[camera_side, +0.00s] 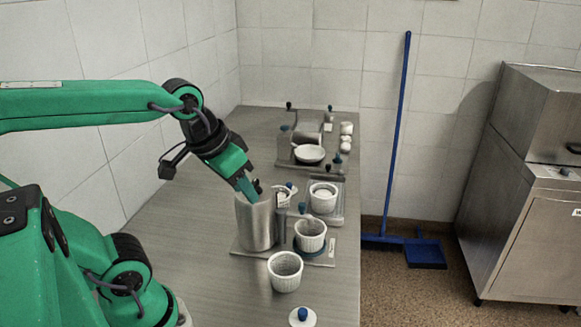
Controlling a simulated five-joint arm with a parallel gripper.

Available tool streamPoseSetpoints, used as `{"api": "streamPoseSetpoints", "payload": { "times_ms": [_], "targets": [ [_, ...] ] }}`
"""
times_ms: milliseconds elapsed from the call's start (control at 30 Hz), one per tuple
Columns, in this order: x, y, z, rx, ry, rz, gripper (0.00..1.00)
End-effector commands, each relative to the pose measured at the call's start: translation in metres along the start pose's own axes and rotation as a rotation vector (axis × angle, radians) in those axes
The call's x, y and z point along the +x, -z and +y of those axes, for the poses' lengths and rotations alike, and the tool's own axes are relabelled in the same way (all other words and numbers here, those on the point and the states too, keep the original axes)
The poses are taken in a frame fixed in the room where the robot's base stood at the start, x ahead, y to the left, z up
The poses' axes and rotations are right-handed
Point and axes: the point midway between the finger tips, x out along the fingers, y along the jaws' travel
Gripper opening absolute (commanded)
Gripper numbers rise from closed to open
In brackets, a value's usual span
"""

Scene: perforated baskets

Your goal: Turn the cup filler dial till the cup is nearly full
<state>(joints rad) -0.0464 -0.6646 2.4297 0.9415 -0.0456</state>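A tall metal cylinder (256,226), which looks like the cup filler's tank, stands on a flat metal plate (240,249). A white perforated cup (310,236) stands on the same plate, to the right of the tank. How full it is cannot be made out. My gripper (252,190) points down at the tank's top rim, and its tips overlap the rim in the picture. I cannot tell whether they touch it or whether they are open or shut. Which part is the dial is not clear; a small blue knob (302,208) shows above the cup.
An empty perforated basket (285,271) and a blue-knobbed white lid (302,317) are in front. Behind stand a white cup (323,198) on a tray and a device with a white bowl (309,153). Small white pots (346,130) stand farther back. The left counter is clear.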

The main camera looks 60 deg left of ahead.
Motion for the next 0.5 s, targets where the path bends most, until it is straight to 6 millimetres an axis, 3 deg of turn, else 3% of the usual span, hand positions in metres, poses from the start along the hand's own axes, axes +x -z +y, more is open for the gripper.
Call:
{"api": "streamPoseSetpoints", "payload": {
  "times_ms": [500],
  "targets": [
    [0.017,0.061,-0.058,-0.385,0.097,-0.239,0.36]
  ]
}}
